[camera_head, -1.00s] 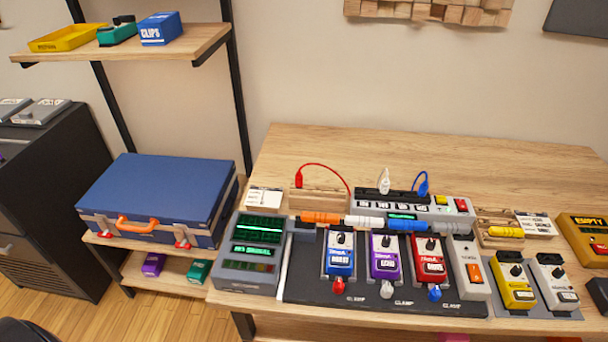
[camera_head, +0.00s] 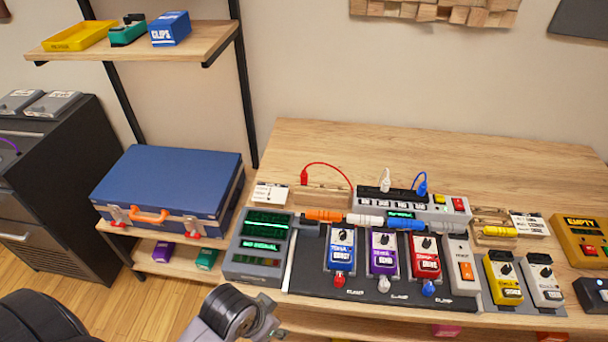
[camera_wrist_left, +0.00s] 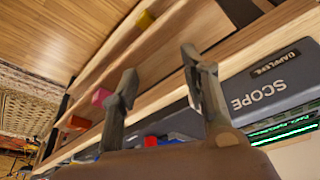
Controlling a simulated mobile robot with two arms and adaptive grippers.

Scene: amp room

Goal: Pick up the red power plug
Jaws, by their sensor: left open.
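The red power plug (camera_head: 304,177) stands upright at the left end of a small wooden holder (camera_head: 322,198) on the table. Its red cable arches to the right and down behind the power strip. My left arm shows at the bottom of the head view, in front of the table's front edge, well apart from the plug. In the left wrist view my left gripper (camera_wrist_left: 160,65) is open and empty, its fingers pointing toward the table edge beside the grey SCOPE unit (camera_wrist_left: 275,80). The plug is not visible in the wrist view. My right gripper is not in view.
A white plug (camera_head: 385,179) and a blue plug (camera_head: 422,186) stand at the power strip (camera_head: 405,204). Several pedals fill the board in front. The scope unit (camera_head: 258,247) stands front left. A blue case (camera_head: 170,180) sits on the left shelf. The table's back is clear.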

